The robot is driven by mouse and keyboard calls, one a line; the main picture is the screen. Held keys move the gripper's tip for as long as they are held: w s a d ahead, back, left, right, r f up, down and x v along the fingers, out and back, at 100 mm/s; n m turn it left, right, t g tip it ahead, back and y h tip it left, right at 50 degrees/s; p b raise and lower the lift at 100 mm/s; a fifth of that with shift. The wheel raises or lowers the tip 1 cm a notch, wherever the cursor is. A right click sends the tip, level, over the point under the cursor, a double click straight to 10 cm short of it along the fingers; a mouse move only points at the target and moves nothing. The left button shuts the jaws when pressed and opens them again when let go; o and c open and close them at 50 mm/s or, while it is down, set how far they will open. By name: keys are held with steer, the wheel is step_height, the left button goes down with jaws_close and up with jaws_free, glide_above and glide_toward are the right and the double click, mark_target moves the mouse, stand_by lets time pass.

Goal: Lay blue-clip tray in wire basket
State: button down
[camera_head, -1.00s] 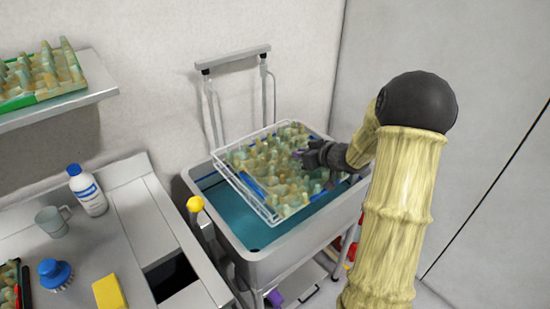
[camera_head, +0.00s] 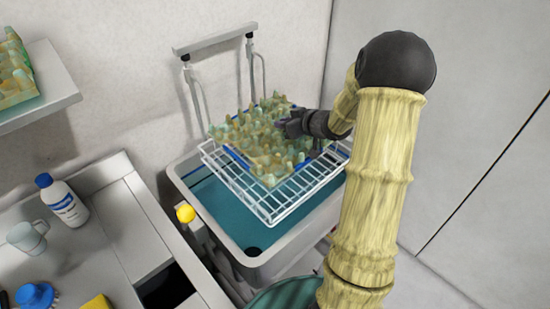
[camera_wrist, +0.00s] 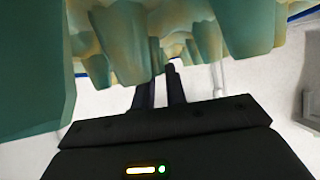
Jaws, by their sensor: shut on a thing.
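The blue-clip tray (camera_head: 256,150) is a green and tan moulded egg tray with blue strips along its sides. In the head view it appears over the back part of the white wire basket (camera_head: 272,212), whose front wires show bare. I cannot tell whether the tray touches the basket. My gripper (camera_head: 288,126) is shut on the tray near its right side; the tray covers the fingertips in part. In the wrist view the tray (camera_wrist: 230,25) fills the upper picture, close above my dark fingers (camera_wrist: 160,88).
The basket sits across a grey sink cart (camera_head: 265,262) with teal inside and an upright handle frame (camera_head: 222,40) behind. A yellow knob (camera_head: 186,213) stands at its left. A counter holds a white bottle (camera_head: 65,205), mug (camera_head: 27,238) and blue brush (camera_head: 36,296). Another tray (camera_head: 15,75) lies on the shelf.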

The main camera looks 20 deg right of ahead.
mark_target(306, 150)
step_height(306, 150, down, 6)
steer(key=shift+f, duration=0.1)
steer(key=shift+f, duration=0.1)
steer(key=shift+d+f, duration=0.1)
steer(key=shift+f, duration=1.75)
steer(key=c, duration=1.4)
jaws_free()
steer(key=shift+c, duration=0.2)
steer(key=shift+s+r, duration=0.1)
steer(key=b+v, duration=0.1)
steer(key=v, duration=1)
steer(key=shift+s+d+r, duration=0.1)
steer(key=shift+s+r, duration=0.1)
steer(key=shift+s, duration=0.15)
